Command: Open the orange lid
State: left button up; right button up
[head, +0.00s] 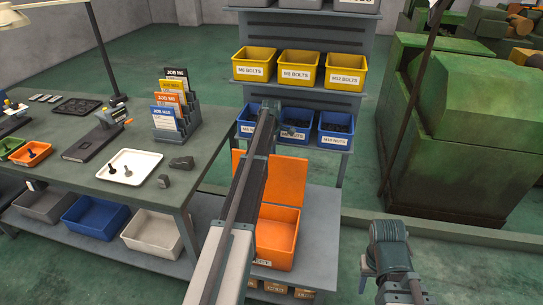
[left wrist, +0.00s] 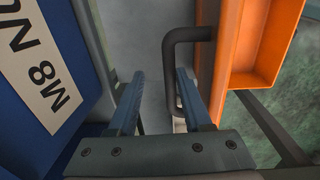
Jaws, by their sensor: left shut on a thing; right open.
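The orange bin (head: 276,240) stands on the lower shelf of the rack in the head view. Its orange lid (head: 285,178) is raised, standing up behind the opening, and partly hidden by my left arm. In the left wrist view the lid (left wrist: 232,50) is at the right, with a dark bar handle (left wrist: 172,70) on its face. My left gripper (left wrist: 160,75) is shut on this handle, which lies close to the right finger. The left fingers are not clear in the head view. My right gripper (head: 389,236) is open and empty, at the lower right, away from the bin.
A blue nut bin (left wrist: 40,95) is close to my left gripper; blue bins (head: 335,130) sit on the shelf above the lid. Yellow bolt bins (head: 298,70) are higher. A workbench (head: 125,205) stands left, a green machine (head: 450,130) right.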

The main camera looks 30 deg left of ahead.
pick_arm(q)
jog(key=shift+o, duration=0.7)
jog(key=shift+w+f, duration=0.1)
jog(key=shift+w, duration=0.15)
jog(key=shift+s, duration=0.1)
jog(key=shift+s, duration=0.15)
notch_tip(320, 180, up, 14)
jog(key=p, duration=1.4)
jog(key=shift+s, duration=0.4)
jog(key=shift+d+f, duration=0.1)
